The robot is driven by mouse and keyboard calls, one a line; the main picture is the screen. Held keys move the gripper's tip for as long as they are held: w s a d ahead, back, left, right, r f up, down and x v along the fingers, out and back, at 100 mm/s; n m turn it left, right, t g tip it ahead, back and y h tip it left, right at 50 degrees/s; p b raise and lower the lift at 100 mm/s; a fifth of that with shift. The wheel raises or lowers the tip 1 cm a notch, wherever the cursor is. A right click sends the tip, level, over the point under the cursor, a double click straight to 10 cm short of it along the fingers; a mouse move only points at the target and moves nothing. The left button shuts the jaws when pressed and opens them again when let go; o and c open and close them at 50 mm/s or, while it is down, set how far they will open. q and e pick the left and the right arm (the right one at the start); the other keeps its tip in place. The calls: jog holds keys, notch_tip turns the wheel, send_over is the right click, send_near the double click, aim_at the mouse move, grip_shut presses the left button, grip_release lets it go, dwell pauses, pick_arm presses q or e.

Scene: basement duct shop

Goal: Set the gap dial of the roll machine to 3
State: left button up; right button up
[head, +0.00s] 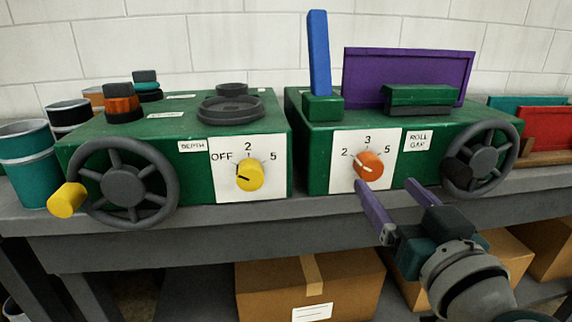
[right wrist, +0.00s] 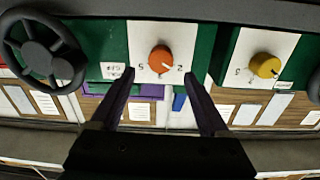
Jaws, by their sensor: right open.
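The roll machine (head: 310,150) is a green box with a white dial plate (head: 345,180) marked 2, 3 and 5, beside a "ROLL GAP" label (head: 418,140). Its orange gap dial (head: 370,165) has its pointer mark toward the 2, at the left in the head view. My right gripper (head: 386,183) is open, its purple fingers reaching up from below right, close in front of the plate. In the right wrist view, which is upside down, the orange dial (right wrist: 161,58) lies between and just beyond the fingertips (right wrist: 158,75). The fingers look apart from it. My left gripper is out of view.
A second green machine (head: 270,125) with a yellow dial (head: 250,176) marked OFF, 2 and 5 stands to the left. Dark handwheels (head: 124,184) and (head: 480,160) flank the machines. Cardboard boxes (head: 270,285) sit under the grey bench (head: 200,222).

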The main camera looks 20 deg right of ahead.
aim_at(373, 170)
jog(key=x, duration=0.5)
jog(key=shift+w+b, duration=0.2)
jog(key=shift+b, duration=0.2)
grip_shut()
